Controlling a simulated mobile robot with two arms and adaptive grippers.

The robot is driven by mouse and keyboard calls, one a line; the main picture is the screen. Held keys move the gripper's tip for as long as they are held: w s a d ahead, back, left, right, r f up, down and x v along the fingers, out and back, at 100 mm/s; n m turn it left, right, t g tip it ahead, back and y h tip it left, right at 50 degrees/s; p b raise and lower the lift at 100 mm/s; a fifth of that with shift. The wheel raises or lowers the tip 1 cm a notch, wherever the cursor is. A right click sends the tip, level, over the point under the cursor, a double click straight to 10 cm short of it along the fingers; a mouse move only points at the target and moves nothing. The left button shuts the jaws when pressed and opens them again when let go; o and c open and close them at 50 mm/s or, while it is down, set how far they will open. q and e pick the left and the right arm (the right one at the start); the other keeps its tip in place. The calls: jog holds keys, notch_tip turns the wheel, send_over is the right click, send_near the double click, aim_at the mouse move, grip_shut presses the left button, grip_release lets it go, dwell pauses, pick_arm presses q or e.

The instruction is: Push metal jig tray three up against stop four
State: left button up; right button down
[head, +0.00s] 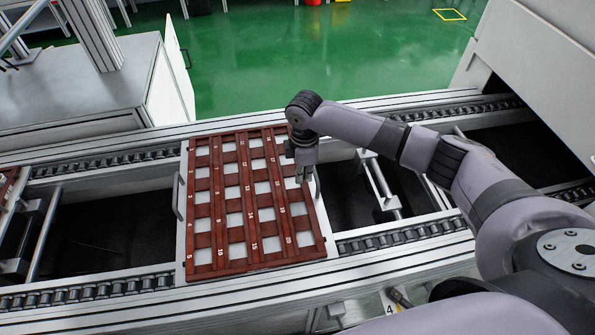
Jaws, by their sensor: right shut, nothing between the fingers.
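A metal jig tray (183,235) with a red-brown numbered grid over pale squares sits across both conveyor rails, mid-picture. I see no number that names the tray itself. My right gripper (305,181) is shut and empty, fingers pointing down at the tray's right edge, upper half. I cannot tell whether it touches the tray. A label with a 4 (390,308) shows low on the conveyor's front side. A metal crossbar assembly (381,186) stands between the rails right of the tray, apart from it; I cannot tell whether it is stop four. My left gripper is out of view.
Roller rails (400,235) run along both sides of the conveyor, with dark open gaps between them. Another red-brown tray (5,186) shows at the left edge. A metal bar (44,233) crosses the gap left of the middle tray. A grey bench (80,85) stands behind left.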

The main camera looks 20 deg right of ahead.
pick_arm(q)
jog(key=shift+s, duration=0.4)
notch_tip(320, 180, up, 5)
jog(key=p, duration=0.5)
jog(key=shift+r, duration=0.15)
pick_arm(e)
jog(key=s+d, duration=0.1)
jog(key=d, duration=0.8)
jog(key=s+d, duration=0.2)
jog(key=d, duration=0.7)
jog(key=shift+s, duration=0.3)
pick_arm(q)
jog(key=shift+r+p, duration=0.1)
jog(key=shift+p, duration=0.2)
pick_arm(e)
jog(key=shift+a, duration=0.15)
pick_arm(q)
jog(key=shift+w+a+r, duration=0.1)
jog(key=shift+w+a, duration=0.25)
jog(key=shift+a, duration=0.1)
pick_arm(e)
jog(key=a+r, duration=0.4)
jog(key=r, duration=0.6)
jog(key=shift+w, duration=0.45)
